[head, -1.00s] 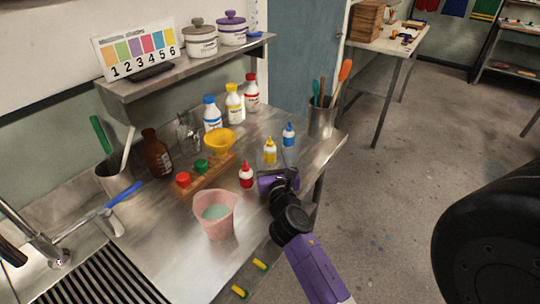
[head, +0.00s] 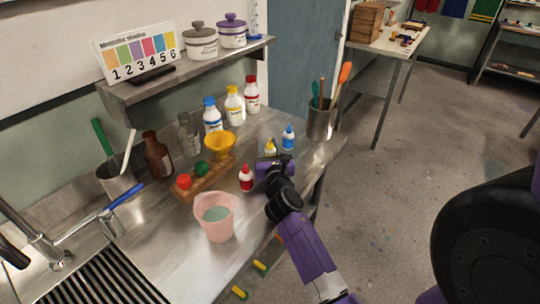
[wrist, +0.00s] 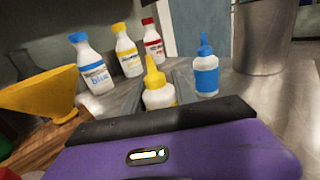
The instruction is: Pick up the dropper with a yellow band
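The dropper with a yellow band (head: 270,148) stands upright on the steel counter, with a yellow pointed cap and white body. In the wrist view the yellow dropper (wrist: 158,94) is straight ahead, and its lower part is hidden behind my gripper's purple and black body. My gripper (head: 270,163) is right in front of it, low over the counter.
Blue, yellow and red labelled bottles (head: 235,105) stand behind. A yellow funnel (head: 219,146) sits over a wooden rack to the left. A pink beaker (head: 216,222) is nearer. A metal tool pot (head: 320,119) stands at the right edge.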

